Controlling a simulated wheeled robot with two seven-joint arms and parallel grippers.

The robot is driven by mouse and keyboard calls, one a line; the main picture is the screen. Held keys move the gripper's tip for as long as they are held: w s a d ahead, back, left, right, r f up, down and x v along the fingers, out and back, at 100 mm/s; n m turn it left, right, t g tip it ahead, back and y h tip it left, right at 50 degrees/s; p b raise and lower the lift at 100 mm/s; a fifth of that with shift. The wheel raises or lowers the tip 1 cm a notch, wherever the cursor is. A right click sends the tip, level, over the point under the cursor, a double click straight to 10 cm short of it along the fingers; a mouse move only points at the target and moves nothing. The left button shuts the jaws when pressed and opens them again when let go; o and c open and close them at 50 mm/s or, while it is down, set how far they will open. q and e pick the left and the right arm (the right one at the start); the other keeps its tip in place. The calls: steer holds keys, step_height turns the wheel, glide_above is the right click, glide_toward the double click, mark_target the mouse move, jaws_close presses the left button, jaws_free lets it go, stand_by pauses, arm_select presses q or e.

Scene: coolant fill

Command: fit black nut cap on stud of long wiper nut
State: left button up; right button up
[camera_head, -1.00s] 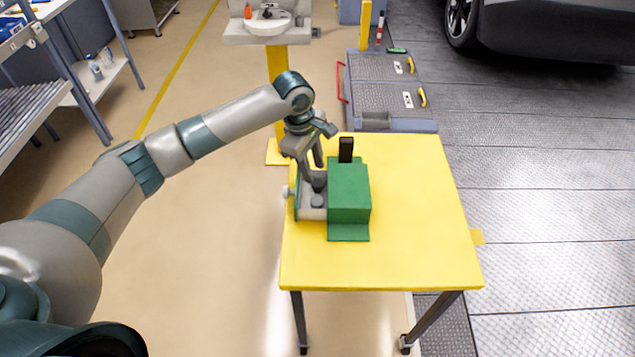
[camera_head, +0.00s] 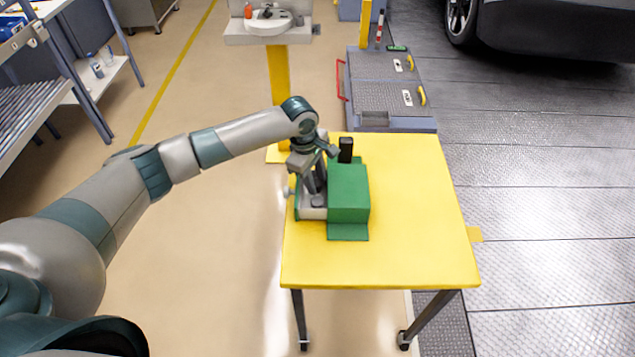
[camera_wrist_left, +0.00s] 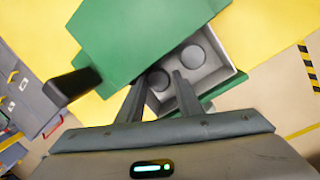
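A green fixture (camera_head: 348,192) stands on the yellow table, with a grey open tray (camera_head: 312,213) on its left side. I cannot tell which, if either, is the black nut cap. My left gripper (camera_head: 316,187) points down into the tray. In the left wrist view its fingers (camera_wrist_left: 159,80) are apart, with no clear grip on anything. The long wiper nut and its stud cannot be made out. My right gripper is not in view.
A black upright block (camera_head: 346,150) rises at the back of the fixture and also shows in the left wrist view (camera_wrist_left: 70,88). The yellow table (camera_head: 420,240) is clear to the right and front. A grey platform (camera_head: 385,85) lies behind it.

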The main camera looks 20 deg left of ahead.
mark_target(316, 183)
arm_select(q)
steer(key=shift+f, duration=0.1)
stand_by(0.4)
steer(key=c, duration=0.7)
steer(key=shift+o, duration=0.2)
step_height(316, 183, up, 10)
steer(key=b, duration=0.2)
stand_by(0.4)
